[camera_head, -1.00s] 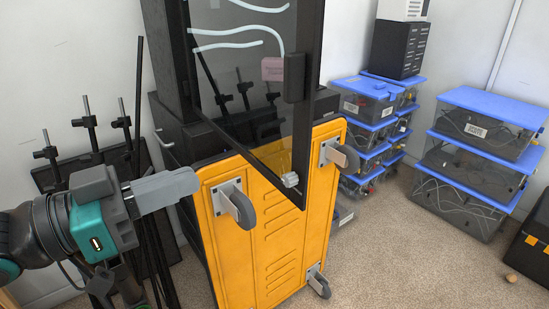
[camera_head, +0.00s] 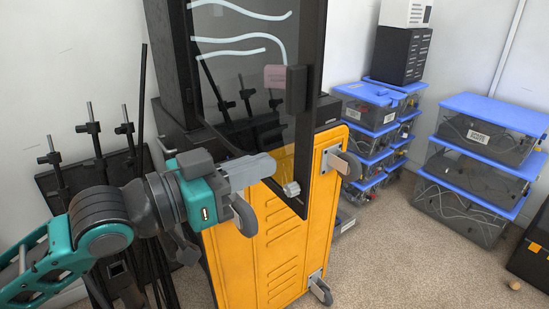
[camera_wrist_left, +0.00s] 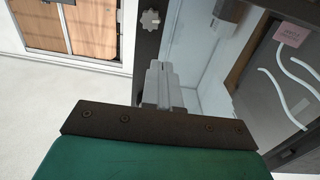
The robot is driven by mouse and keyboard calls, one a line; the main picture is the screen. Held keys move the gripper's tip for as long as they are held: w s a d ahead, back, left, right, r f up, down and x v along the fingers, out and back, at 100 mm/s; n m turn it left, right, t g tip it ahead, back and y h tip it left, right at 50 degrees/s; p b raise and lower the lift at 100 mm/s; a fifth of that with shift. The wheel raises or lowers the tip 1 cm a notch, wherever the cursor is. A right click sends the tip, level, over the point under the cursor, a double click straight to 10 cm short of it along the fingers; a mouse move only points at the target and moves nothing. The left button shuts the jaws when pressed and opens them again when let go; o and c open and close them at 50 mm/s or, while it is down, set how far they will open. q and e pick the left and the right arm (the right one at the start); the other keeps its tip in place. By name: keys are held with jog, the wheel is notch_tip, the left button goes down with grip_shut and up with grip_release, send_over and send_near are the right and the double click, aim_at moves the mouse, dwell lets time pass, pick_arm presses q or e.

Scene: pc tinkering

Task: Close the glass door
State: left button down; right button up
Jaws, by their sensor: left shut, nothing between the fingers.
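The glass door (camera_head: 232,105) of a dark cabinet stands swung open toward me, in a black frame with a black handle block (camera_head: 296,90) on its edge. A small light knob (camera_head: 292,189) sits at its lower corner. My left gripper (camera_head: 268,165) is shut and empty, its fingers overlapping the door's lower part in the head view, near the knob. Whether they touch the glass I cannot tell. In the left wrist view the shut fingers (camera_wrist_left: 162,75) point toward the door frame, with the knob (camera_wrist_left: 150,19) just beyond. My right gripper is not in view.
A yellow wheeled panel (camera_head: 280,240) with casters stands below the door. Dark stands with upright rods (camera_head: 95,140) are on the left. Blue-lidded storage boxes (camera_head: 480,140) are stacked at right. The carpet (camera_head: 390,260) between is clear.

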aim_at(292, 154)
pick_arm(q)
jog(key=shift+x, duration=1.65)
jog(key=shift+w+d, duration=0.1)
